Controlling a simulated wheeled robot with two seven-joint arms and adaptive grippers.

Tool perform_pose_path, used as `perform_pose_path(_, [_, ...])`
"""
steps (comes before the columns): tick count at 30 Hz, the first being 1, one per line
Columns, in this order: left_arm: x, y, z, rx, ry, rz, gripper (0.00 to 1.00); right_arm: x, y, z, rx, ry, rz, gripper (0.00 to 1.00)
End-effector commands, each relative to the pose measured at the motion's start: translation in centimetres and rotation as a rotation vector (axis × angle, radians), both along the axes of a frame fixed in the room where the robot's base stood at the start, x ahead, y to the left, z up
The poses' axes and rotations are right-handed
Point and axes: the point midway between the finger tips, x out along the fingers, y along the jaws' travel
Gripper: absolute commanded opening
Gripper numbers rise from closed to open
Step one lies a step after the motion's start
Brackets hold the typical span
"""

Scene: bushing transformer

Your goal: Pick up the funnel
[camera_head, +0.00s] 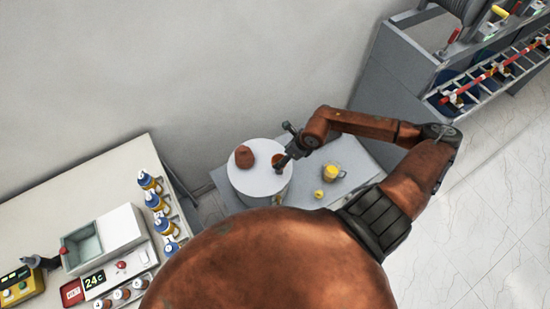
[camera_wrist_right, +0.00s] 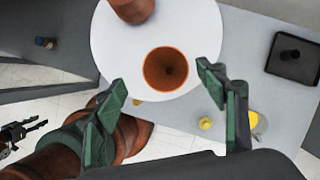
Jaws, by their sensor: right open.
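The funnel (camera_wrist_right: 167,70) is an orange-brown cone with a dark hollow inside, its wide mouth facing the wrist camera. It sits on the round white top of a drum (camera_head: 262,182); in the head view the funnel (camera_head: 278,160) shows partly, beside my gripper. My right gripper (camera_head: 288,157) is over the right side of the drum top. In the wrist view the right gripper (camera_wrist_right: 162,80) has its green-padded fingers wide apart, with the funnel framed between and beyond them and nothing held. A dark claw shape at the wrist view's left edge may be my left gripper (camera_wrist_right: 22,131).
A reddish-brown lump (camera_head: 244,157) stands on the drum top, left of the funnel. A yellow mug (camera_head: 332,173) and a small yellow object (camera_head: 319,194) are on the grey table to the right. A bench with several blue-and-yellow bottles (camera_head: 155,202) is at the left.

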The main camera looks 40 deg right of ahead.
Motion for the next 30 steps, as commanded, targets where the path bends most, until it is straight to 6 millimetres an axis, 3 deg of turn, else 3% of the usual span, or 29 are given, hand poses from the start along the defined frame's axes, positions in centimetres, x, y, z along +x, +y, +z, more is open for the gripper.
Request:
perform_pose_path(4, [-0.4,0.0,0.1,0.000,0.002,-0.001,0.40,-0.1,-1.1,-1.2,-0.038,0.013,0.000,0.66])
perform_pose_path(19, [-0.3,0.0,1.6,0.000,0.001,0.000,0.40,1.9,0.3,-6.7,-0.034,0.010,-0.002,0.66])
perform_pose_path(28, [-0.3,0.0,1.6,0.000,0.001,0.000,0.40,2.1,0.4,-7.4,-0.035,0.010,0.002,0.66])
perform_pose_path(30, [-0.3,0.0,1.6,-0.001,0.001,0.000,0.40,2.1,0.4,-7.4,-0.035,0.010,0.002,0.61])
